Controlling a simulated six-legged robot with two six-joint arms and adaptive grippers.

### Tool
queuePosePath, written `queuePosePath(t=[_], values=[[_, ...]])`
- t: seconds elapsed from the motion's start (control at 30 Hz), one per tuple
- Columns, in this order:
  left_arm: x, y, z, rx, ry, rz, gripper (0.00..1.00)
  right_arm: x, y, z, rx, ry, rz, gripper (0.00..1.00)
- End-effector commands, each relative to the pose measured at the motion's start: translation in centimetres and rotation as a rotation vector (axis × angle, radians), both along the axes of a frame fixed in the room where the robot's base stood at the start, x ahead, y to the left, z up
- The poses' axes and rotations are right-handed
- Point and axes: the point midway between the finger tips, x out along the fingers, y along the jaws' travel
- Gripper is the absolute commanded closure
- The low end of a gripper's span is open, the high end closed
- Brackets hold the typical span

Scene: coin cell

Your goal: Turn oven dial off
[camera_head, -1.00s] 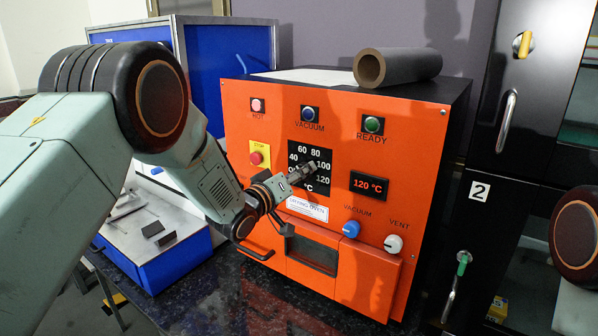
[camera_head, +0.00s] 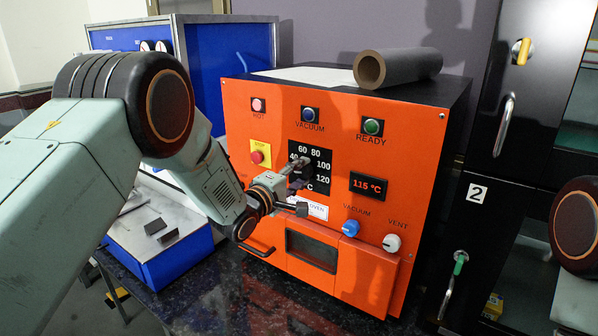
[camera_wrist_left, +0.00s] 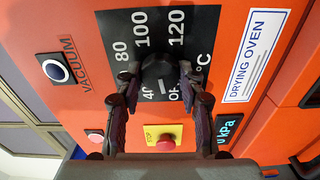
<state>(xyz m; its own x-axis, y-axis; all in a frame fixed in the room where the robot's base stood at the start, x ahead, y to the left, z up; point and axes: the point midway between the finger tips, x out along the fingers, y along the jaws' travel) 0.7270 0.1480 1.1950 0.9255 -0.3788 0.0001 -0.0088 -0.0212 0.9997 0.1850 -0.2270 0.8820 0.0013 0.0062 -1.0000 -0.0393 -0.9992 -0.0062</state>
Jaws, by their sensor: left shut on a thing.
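The orange drying oven (camera_head: 250,120) faces me with a black dial scale (camera_head: 322,158). My left gripper (camera_head: 299,170) reaches it from the lower left and covers part of the scale. In the left wrist view, the black round dial (camera_wrist_left: 157,70) sits between the two fingers of my left gripper (camera_wrist_left: 160,78), which are shut on it. A white mark on the dial points toward the gap between 40 and the partly hidden OFF. The display (camera_head: 369,186) reads 115 °C. My right gripper is out of view.
A red stop button (camera_head: 257,157) on a yellow plate is left of the scale. A blue vacuum knob (camera_head: 351,228) and white vent knob (camera_head: 392,243) are below right. A grey tube (camera_head: 400,67) lies on the oven top.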

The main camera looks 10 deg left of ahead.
Motion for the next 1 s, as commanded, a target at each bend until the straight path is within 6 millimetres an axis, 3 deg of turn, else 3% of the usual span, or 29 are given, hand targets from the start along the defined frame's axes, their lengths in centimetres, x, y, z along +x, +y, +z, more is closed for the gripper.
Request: queuePosePath(t=[0.4,1.0], values=[[0.18,-0.1,0.6,-0.182,0.062,-0.003,0.93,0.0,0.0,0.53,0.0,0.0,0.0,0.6],[0.19,-0.09,0.62,-0.214,0.072,-0.003,0.93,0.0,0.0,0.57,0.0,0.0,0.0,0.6]])
